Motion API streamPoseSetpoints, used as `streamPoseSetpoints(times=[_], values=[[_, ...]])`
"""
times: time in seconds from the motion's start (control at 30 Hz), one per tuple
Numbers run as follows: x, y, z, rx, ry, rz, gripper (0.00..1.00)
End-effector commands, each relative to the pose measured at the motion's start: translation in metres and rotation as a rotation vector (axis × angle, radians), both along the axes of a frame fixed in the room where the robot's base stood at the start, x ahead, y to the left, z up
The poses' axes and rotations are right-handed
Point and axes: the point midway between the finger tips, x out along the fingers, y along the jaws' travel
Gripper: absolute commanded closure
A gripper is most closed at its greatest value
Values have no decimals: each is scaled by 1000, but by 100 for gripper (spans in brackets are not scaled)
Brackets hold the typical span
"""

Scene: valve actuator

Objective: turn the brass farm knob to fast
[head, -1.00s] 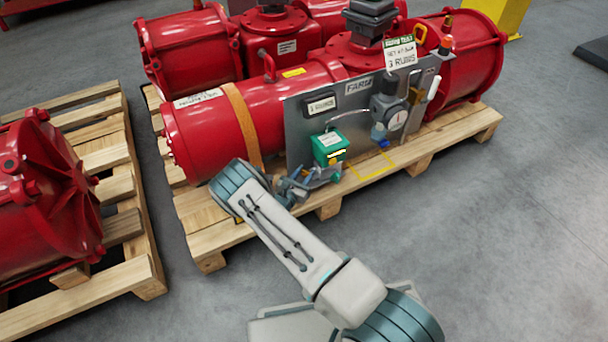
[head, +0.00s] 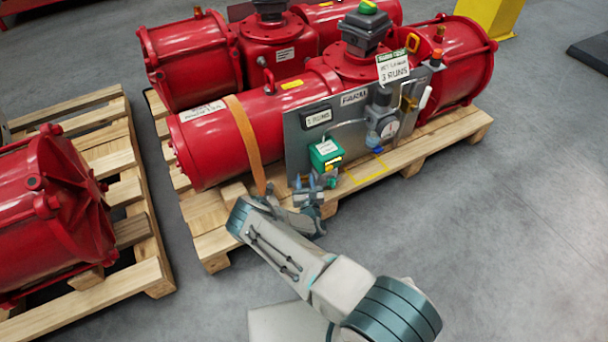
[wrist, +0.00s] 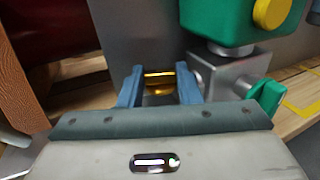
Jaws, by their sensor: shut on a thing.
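A small brass knob (wrist: 159,80) sits between the two blue fingers of my gripper (wrist: 159,88) in the wrist view, low in front of the grey panel. My gripper is shut on it. In the head view my gripper (head: 314,186) is at the lower front of the grey FARM panel (head: 298,148), just below the green box (head: 326,153). The knob cannot be made out there, and neither view shows its marks or pointer setting.
A green valve body (wrist: 225,22) with a yellow button and a small green handle (wrist: 267,97) are close on the right. The red actuator (head: 215,150) rests on a wooden pallet (head: 215,243). Grey floor is free at right.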

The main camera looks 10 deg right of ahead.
Motion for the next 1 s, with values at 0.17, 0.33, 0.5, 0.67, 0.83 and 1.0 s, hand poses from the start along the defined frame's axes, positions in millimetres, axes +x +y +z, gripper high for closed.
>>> streamPoseSetpoints(times=[0.17, 0.33, 0.5, 0.67, 0.83, 1.0], values=[[-2, -5, 0, -5, 5, 136, 92], [-2, -7, -1, -2, 5, 234, 92], [-1, -7, -2, -2, 4, 299, 92], [-1, -7, -2, 1, 3, 329, 92], [-1, -7, -2, 0, 3, 339, 92], [-1, -7, -2, 0, 3, 339, 92]])
